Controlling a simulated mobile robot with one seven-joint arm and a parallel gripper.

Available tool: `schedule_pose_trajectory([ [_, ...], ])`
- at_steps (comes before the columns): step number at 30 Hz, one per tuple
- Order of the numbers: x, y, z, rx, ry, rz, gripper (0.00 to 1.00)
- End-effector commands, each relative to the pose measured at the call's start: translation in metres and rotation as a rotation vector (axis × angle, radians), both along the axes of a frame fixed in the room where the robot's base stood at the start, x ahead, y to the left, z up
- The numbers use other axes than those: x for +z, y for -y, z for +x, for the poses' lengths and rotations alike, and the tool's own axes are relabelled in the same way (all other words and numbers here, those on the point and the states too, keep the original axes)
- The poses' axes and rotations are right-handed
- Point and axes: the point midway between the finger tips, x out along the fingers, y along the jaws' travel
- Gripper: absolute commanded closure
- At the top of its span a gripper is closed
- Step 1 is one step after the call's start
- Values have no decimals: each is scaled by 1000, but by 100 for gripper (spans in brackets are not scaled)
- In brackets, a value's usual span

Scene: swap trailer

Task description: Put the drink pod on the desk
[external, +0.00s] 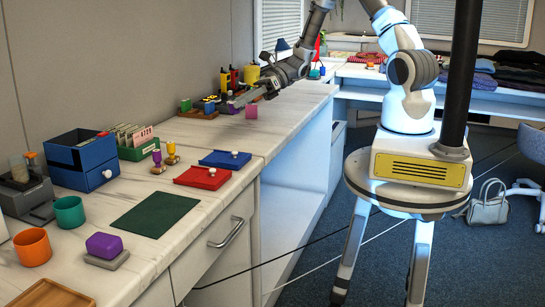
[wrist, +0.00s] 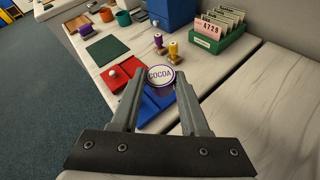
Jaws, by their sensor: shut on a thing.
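The drink pod (wrist: 160,75), a small round piece with a white lid reading COCOA and a purple rim, sits between the fingertips of my gripper (wrist: 161,84) in the wrist view. The gripper is shut on it.
A red tray (external: 202,178) and a blue tray (external: 225,159) lie on the nearer desk top. A green card box (external: 138,148), blue drawer box (external: 84,160) and stamps (external: 171,153) stand by the wall. Bare desk shows between trays and gripper.

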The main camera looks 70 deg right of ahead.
Motion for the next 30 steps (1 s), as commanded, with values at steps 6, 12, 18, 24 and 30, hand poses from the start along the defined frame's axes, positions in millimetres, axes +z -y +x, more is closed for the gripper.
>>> schedule_pose_trajectory([
  [6, 32, 0, -1, 0, -2, -1, 100],
  [12, 41, 0, -1, 0, -2, -3, 100],
  [18, 40, 0, -1, 0, -2, -4, 100],
  [24, 37, 4, 1, -10, 0, -5, 100],
  [30, 15, 55, 22, -130, 3, -8, 100],
])
